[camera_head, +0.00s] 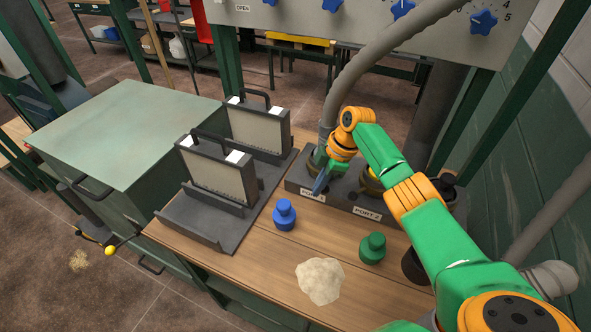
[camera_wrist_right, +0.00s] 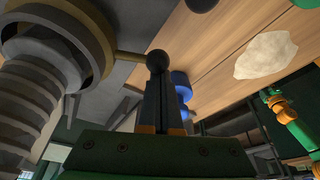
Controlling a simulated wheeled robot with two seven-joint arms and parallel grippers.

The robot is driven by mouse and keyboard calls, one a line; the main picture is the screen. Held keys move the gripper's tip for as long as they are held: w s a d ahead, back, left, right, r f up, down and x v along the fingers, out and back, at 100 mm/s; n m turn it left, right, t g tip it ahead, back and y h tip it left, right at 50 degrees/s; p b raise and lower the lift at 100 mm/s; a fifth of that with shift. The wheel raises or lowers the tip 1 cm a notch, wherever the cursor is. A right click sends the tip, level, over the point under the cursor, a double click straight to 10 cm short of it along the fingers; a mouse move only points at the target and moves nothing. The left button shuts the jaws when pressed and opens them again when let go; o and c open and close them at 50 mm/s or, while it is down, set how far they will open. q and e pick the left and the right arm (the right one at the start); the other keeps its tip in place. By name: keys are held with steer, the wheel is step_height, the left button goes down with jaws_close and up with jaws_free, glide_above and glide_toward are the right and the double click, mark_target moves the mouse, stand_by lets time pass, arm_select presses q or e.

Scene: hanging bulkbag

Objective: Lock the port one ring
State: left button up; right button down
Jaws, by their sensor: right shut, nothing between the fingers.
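Port one is the left port on the dark base block, with its label (camera_head: 312,195) on the front face. A ribbed grey hose (camera_wrist_right: 35,100) is fitted to it. In the right wrist view the brass-coloured ring (camera_wrist_right: 103,40) surrounds the hose end, and a thin lever with a dark ball knob (camera_wrist_right: 157,60) sticks out from it. My right gripper (camera_head: 320,183) is at port one and hides much of it. In the wrist view its shut fingers (camera_wrist_right: 160,85) are right by the knob, with nothing between them; whether they touch it I cannot tell. My left gripper is not in view.
Port two (camera_head: 367,213) is just right of port one. A blue cap (camera_head: 284,215), a green cap (camera_head: 372,248) and a pale powder heap (camera_head: 320,281) are on the wooden bench. Two framed panels (camera_head: 215,175) stand at the left. A panel with blue knobs (camera_head: 483,22) hangs above.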

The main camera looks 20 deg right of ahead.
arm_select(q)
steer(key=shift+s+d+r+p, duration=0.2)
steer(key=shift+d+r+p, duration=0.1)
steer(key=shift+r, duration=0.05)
arm_select(e)
steer(key=shift+s+d, duration=0.45)
steer(key=shift+d, duration=0.25)
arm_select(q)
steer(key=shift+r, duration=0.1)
arm_select(e)
steer(key=shift+a+p, duration=0.35)
steer(key=shift+a, duration=0.05)
steer(key=a+p, duration=0.1)
steer(key=a, duration=0.1)
steer(key=shift+a, duration=0.35)
steer(key=v, duration=0.3)
steer(key=b+v, duration=0.1)
steer(key=v, duration=0.2)
steer(key=w+b+v, duration=0.1)
steer(key=v, duration=0.1)
steer(key=shift+d+r, duration=0.25)
steer(key=shift+r, duration=0.15)
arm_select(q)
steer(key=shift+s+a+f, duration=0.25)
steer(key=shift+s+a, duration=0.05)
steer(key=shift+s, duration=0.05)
arm_select(e)
steer(key=shift+s+a+r, duration=0.1)
steer(key=shift+a+r, duration=0.05)
steer(key=shift+r, duration=0.1)
